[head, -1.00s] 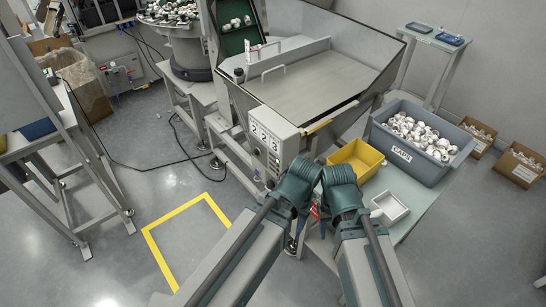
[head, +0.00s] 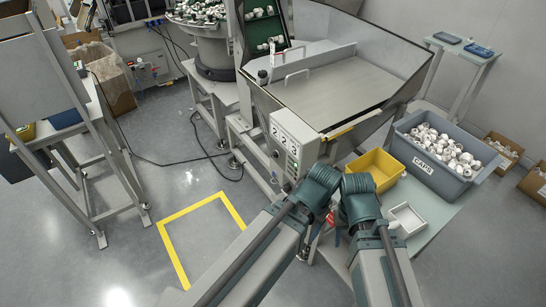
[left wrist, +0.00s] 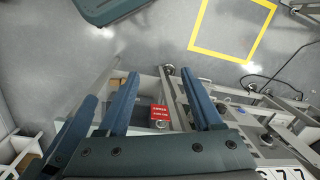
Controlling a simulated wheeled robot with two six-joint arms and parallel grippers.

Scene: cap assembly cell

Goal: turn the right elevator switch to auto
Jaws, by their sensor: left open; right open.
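The grey control box (head: 290,143) stands on the front left of the hopper frame in the head view. Its face has a row of numbered labels and small controls. The setting of the right elevator switch is too small to read. The box's numbered edge also shows at the lower right of the left wrist view (left wrist: 287,173). My left gripper (left wrist: 161,88) is open and empty in the left wrist view, with a red label seen between its fingers. My right gripper (head: 384,228) is mostly hidden behind its own arm, beside the white tray.
A yellow bin (head: 376,168), a white tray (head: 407,219) and a grey caps crate (head: 440,175) stand on the table right of my arms. The hopper (head: 330,95) is behind. A cable lies on the floor. Floor around the yellow outline (head: 163,232) is clear.

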